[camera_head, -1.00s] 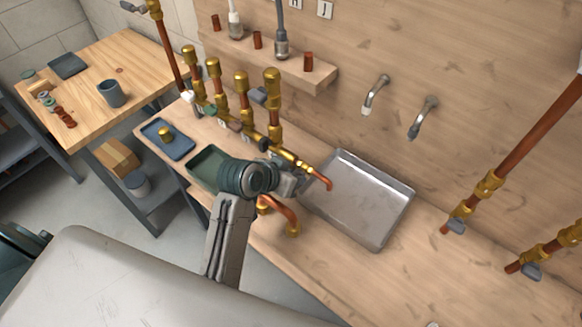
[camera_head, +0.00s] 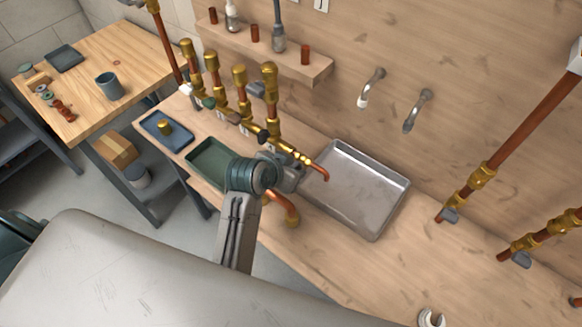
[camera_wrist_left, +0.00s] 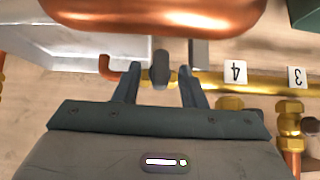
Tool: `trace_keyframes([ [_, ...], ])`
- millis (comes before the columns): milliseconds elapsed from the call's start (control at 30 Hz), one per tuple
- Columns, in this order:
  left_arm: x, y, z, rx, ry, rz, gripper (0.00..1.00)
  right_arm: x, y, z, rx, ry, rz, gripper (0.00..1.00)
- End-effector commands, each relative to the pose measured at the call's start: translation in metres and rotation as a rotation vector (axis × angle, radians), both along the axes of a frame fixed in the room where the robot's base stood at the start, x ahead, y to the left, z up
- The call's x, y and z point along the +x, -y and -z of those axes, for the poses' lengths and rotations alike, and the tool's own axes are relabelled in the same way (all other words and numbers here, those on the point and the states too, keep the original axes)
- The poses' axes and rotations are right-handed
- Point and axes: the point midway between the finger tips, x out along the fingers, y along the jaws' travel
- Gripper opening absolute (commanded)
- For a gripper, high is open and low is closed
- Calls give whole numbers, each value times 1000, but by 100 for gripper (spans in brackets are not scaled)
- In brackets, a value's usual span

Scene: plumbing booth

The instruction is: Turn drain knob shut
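The drain knob (camera_wrist_left: 160,68) is a dark grey handle at the end of the brass manifold, beside the copper spout, in the left wrist view. My left gripper (camera_wrist_left: 158,92) is open, with one finger on each side of the knob and gaps showing between. In the head view my left gripper (camera_head: 290,176) is at the manifold's spout end and hides the knob. The brass manifold (camera_head: 290,150) ends in the copper spout (camera_head: 322,174), over the metal tray (camera_head: 360,195). My right gripper is not in view.
A thick copper elbow (camera_head: 284,208) lies close to my left wrist. A green tray (camera_head: 207,163) and a blue tray (camera_head: 162,138) are left of it. Upright brass valves (camera_head: 240,85) stand behind. The bench right of the metal tray has free room around a white C-shaped piece (camera_head: 431,318).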

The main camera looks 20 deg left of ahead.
Motion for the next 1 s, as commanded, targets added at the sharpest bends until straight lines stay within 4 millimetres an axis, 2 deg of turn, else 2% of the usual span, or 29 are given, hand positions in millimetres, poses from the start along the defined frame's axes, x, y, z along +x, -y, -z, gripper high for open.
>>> trace_keyframes([
  [267,-3,-1,-3,0,0,0,37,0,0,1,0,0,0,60],
  [367,-12,-4,-12,0,1,-1,37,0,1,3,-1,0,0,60],
  [700,-56,-20,-59,0,2,-1,37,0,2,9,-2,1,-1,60],
  [1000,-72,-25,-76,0,-1,0,37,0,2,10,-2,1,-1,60],
])
